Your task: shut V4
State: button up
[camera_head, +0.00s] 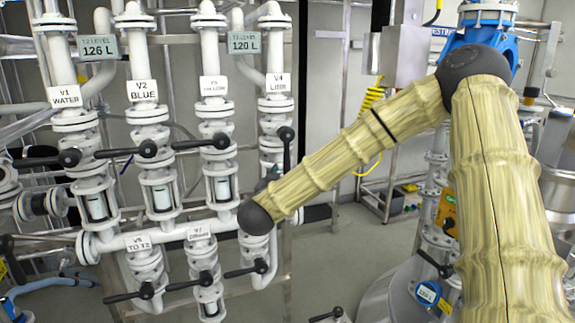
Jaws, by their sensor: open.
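V4 is the rightmost of the upper row of white valves, with its label (278,83) on the pipe. Its black handle (286,148) stands upright, along the pipe, with the knob at the top. My arm reaches in from the right, and its dark wrist joint (255,218) is below and slightly left of the V4 handle. My gripper cannot be made out; it seems hidden behind my wrist and forearm. My forearm also covers part of the piping below V4. I see no contact with the V4 handle.
The black handles of V1 (69,157), V2 (147,149) and V3 (221,141) lie crosswise to their pipes, left of V4. Lower valves V5 (146,290) and V7 (261,265) also have crosswise handles. A grey vessel (385,300) stands at lower right.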

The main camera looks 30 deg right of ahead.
aim_at(286, 166)
jog(key=p+x, duration=0.1)
jog(key=x, duration=0.1)
jog(key=w+p+x, duration=0.1)
jog(key=x, duration=0.2)
jog(key=a+p+x, duration=0.1)
jog(key=x, duration=0.2)
jog(key=shift+w+f, duration=0.1)
jog(key=shift+w, duration=0.15)
jog(key=shift+x, duration=0.9)
